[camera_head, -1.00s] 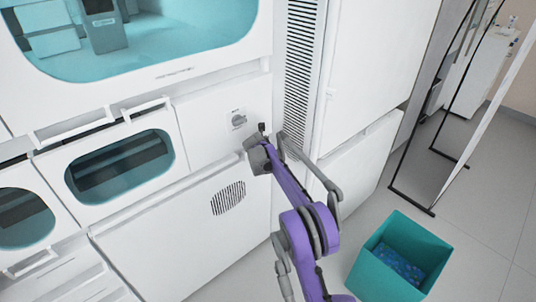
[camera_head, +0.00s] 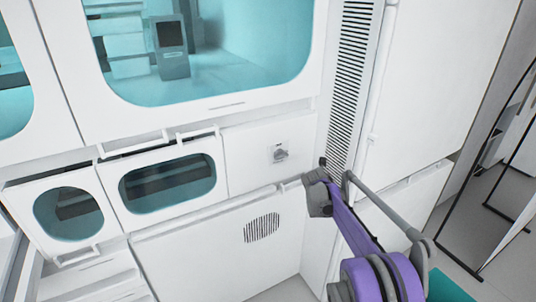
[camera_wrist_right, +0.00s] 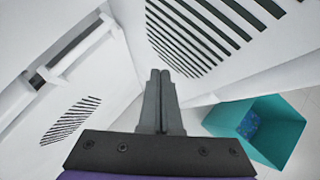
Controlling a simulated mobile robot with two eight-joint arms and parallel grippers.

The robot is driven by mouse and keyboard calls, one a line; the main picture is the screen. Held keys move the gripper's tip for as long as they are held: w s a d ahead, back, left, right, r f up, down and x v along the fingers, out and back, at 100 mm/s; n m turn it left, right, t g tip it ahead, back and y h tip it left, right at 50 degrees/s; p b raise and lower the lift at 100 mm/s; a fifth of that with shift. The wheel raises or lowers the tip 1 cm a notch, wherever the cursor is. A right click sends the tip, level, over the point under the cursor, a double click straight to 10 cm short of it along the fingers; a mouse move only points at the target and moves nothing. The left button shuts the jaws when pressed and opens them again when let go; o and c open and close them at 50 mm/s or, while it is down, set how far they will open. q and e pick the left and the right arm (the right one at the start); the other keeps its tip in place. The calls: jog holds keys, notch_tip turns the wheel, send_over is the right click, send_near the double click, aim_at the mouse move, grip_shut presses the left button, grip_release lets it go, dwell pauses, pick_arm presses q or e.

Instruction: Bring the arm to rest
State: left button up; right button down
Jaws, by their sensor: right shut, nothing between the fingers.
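My right arm, purple and grey, comes in from the lower right in the head view. Its gripper (camera_head: 322,163) is at the arm's far end, in front of the white cabinet wall, below and right of a small dial. In the right wrist view the two dark fingers of the right gripper (camera_wrist_right: 160,72) lie together, shut and empty. My left gripper is not in view.
A white cabinet wall with tinted windows (camera_head: 168,183) and a vent (camera_head: 262,228) stands ahead. A teal bin (camera_wrist_right: 258,128) with blue contents stands on the floor, right in the wrist view. A black-framed stand (camera_head: 463,225) is at far right.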

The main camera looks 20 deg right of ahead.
jog(key=s+a+r+m+y, duration=0.35)
jog(key=s+a+m, duration=0.9)
jog(key=a, duration=0.65)
jog(key=s+a+f+m+y, duration=0.1)
jog(key=s+a+f+m, duration=0.1)
jog(key=s+a+m, duration=0.5)
jog(key=s+a+f+m+g+y, duration=0.1)
jog(key=s+a+f+m, duration=0.15)
jog(key=s, duration=0.85)
jog(key=s+a+f+m+y, duration=0.1)
jog(key=s+a+f+m, duration=0.25)
jog(key=s+a, duration=0.4)
pick_arm(q)
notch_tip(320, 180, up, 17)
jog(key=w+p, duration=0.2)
jog(key=p, duration=1.3)
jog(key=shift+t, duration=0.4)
pick_arm(e)
notch_tip(320, 180, up, 18)
jog(key=w+d, duration=0.1)
jog(key=d, duration=0.1)
jog(key=shift+m+t, duration=0.35)
jog(key=shift+t, duration=0.05)
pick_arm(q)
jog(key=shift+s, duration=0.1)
pick_arm(e)
jog(key=shift+a, duration=0.1)
